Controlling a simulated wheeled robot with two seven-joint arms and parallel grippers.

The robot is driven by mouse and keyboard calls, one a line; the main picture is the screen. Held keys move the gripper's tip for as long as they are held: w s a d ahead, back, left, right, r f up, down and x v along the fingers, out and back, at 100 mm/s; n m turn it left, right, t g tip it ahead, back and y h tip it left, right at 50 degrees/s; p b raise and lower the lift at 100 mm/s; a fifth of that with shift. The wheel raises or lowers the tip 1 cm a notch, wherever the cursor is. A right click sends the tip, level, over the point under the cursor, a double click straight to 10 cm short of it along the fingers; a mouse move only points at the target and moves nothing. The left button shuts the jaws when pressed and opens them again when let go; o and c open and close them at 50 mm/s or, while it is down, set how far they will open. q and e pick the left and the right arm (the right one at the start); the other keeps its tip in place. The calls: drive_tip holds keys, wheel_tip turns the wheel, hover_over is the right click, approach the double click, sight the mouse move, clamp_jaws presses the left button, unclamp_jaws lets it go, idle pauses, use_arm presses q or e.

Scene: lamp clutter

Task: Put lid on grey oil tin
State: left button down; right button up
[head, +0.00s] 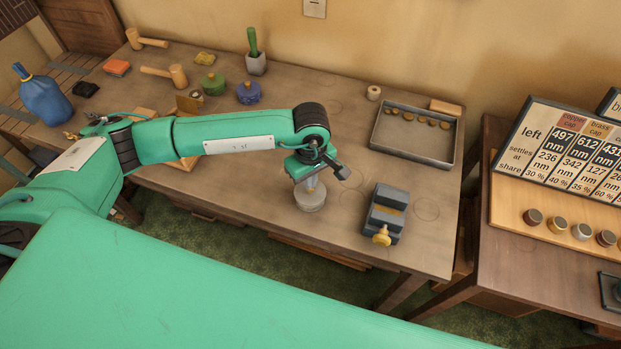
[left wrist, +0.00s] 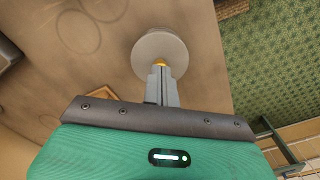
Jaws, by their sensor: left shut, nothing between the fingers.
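The grey oil tin (head: 311,202) stands upright near the front edge of the workbench, directly below my left gripper (head: 312,184). In the left wrist view its round grey top (left wrist: 150,48) shows, with a small brass knob (left wrist: 160,62) at its middle, so a lid appears to sit on it. My left gripper (left wrist: 160,70) is shut and empty, its fingertips at or just over the knob. The fingers partly hide the knob, and I cannot tell whether they touch it. My right gripper is in neither view.
A grey vise (head: 386,216) stands right of the tin. A metal tray (head: 412,155) with several small brass pieces lies behind it. Bare bench lies between tin and tray.

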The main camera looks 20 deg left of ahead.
use_arm(q)
drive_tip(key=shift+r, duration=0.1)
wheel_tip(320, 180, up, 7)
drive_tip(key=shift+f+p, duration=0.1)
drive_tip(key=shift+p, duration=1)
idle(0.5)
